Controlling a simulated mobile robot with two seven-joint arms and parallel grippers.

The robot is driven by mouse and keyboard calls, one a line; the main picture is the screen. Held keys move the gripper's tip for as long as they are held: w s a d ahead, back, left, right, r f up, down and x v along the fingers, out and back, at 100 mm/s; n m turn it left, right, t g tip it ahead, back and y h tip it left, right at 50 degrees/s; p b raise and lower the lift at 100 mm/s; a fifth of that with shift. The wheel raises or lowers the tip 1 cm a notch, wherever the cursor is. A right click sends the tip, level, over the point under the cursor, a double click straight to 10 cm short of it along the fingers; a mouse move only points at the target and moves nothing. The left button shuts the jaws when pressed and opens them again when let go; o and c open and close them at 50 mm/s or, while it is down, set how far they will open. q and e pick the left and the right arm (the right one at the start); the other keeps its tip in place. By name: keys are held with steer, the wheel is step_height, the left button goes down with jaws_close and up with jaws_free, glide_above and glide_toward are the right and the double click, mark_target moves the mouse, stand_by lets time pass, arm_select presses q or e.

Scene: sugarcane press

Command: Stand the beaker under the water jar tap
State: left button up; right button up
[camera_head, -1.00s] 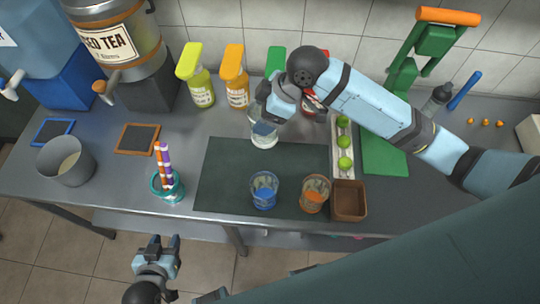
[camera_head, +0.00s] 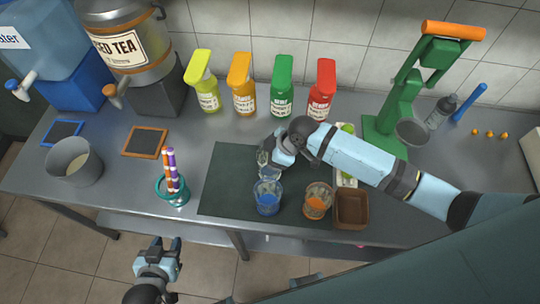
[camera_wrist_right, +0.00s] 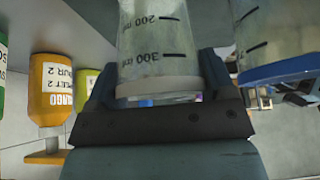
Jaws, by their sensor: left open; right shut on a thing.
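My right gripper (camera_head: 268,158) is shut on the clear beaker (camera_head: 264,166), low over the dark mat, just behind the glass with blue in it. In the right wrist view the beaker (camera_wrist_right: 158,45) shows its ml marks between the fingers. The water jar (camera_head: 40,50) is at the far left on a blue stand, with its tap (camera_head: 20,88) at the front. A blue-framed pad (camera_head: 62,133) lies on the counter in front of that stand. My left gripper (camera_head: 158,248) is open and empty, in front of the counter edge.
The blue glass (camera_head: 267,198), orange glass (camera_head: 317,201) and brown box (camera_head: 352,208) stand along the front. A straw cup (camera_head: 172,188), grey pot (camera_head: 74,162) and orange-framed pad (camera_head: 145,141) are left. Several bottles (camera_head: 244,85) line the back; the green press (camera_head: 405,100) is right.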

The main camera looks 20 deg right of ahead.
steer(key=shift+f, duration=0.2)
steer(key=o, duration=1.1)
steer(key=shift+r, duration=0.1)
